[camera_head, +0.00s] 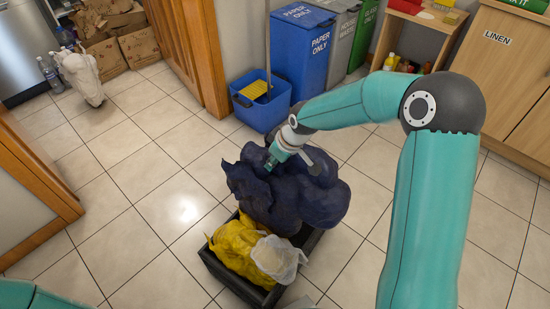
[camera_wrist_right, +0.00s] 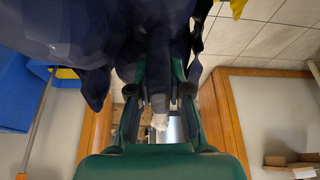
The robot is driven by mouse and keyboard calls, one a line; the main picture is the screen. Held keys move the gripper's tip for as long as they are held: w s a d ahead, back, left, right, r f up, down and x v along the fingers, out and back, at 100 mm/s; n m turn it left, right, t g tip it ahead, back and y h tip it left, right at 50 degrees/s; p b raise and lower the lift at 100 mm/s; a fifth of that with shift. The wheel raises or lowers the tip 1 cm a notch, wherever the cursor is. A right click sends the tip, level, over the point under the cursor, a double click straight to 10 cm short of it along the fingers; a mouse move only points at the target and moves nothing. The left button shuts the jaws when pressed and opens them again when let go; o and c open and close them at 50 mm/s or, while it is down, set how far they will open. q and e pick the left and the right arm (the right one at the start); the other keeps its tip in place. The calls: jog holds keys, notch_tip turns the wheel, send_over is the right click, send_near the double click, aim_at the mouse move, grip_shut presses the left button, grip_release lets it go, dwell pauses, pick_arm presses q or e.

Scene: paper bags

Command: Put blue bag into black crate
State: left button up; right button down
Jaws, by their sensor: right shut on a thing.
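The dark blue bag (camera_head: 290,192) hangs from my right gripper (camera_head: 270,163), which is shut on its top. The bag is over the back part of the black crate (camera_head: 236,285) and hides much of it; I cannot tell whether it touches the crate. In the right wrist view the blue bag (camera_wrist_right: 75,30) fills the upper left, and its gathered neck lies between the fingers of my right gripper (camera_wrist_right: 158,95). A yellow bag (camera_head: 233,245) and a whitish bag (camera_head: 278,257) lie in the front of the crate. My left gripper is out of view.
A blue mop bucket (camera_head: 259,108) and recycling bins, including a blue paper bin (camera_head: 302,48), stand behind the bag. A wooden door frame (camera_head: 208,50) is at the back. A white bag (camera_head: 82,77) stands far left. Tiled floor left of the crate is clear.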

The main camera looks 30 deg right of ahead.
notch_tip(320, 180, down, 20)
jog(key=b, duration=1.4)
jog(key=shift+r, duration=0.2)
jog(key=shift+f+b, duration=0.65)
jog(key=shift+b, duration=0.05)
jog(key=c, duration=1)
grip_release()
